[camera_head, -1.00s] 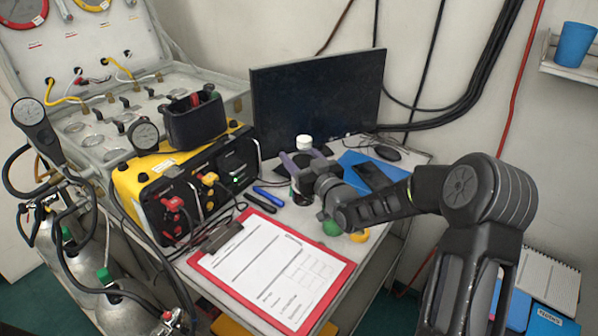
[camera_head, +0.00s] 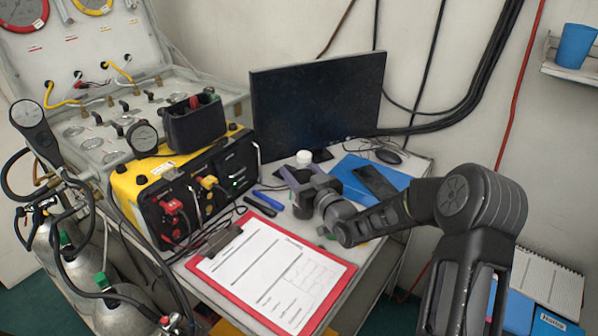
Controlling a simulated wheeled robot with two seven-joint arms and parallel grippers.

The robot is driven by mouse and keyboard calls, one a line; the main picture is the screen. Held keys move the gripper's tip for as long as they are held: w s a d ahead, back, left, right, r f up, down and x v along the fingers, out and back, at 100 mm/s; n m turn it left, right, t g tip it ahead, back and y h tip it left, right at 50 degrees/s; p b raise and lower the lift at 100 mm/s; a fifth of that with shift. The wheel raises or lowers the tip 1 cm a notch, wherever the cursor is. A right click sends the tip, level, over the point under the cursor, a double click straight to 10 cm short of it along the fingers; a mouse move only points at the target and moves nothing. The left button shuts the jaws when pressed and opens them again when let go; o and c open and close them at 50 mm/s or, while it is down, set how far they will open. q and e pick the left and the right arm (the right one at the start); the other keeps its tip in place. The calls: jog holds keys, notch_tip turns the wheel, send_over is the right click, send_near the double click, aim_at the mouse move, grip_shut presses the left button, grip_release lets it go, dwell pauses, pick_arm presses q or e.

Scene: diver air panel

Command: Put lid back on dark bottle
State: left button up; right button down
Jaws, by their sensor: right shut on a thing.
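My right gripper (camera_head: 299,173) reaches in from the right over the desk, in front of the monitor. It is shut on the white lid (camera_head: 304,157), whose top shows between and just above the fingertips. The dark bottle (camera_head: 302,210) appears to stand below the gripper, mostly hidden by the hand and wrist. I cannot tell whether the lid touches the bottle's neck. My left gripper is out of view.
The monitor (camera_head: 318,100) stands close behind the hand. A yellow-black panel box (camera_head: 140,178) is to the left, with a blue pen (camera_head: 268,200) beside it. A red clipboard (camera_head: 342,275) lies in front. A blue folder (camera_head: 348,168) with a dark phone (camera_head: 375,182) lies right of the hand.

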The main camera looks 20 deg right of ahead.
jog(key=c, duration=0.9)
grip_release()
jog(key=shift+f, duration=0.2)
jog(key=o, duration=0.4)
jog(key=shift+r, duration=0.1)
jog(key=shift+o, duration=0.2)
jog(key=shift+r, duration=0.1)
jog(key=shift+s, duration=0.1)
jog(key=s, duration=0.4)
jog(key=s+b, duration=0.1)
jog(key=s, duration=0.3)
jog(key=s+d+b, duration=0.1)
jog(key=s, duration=0.2)
jog(key=shift+s, duration=0.4)
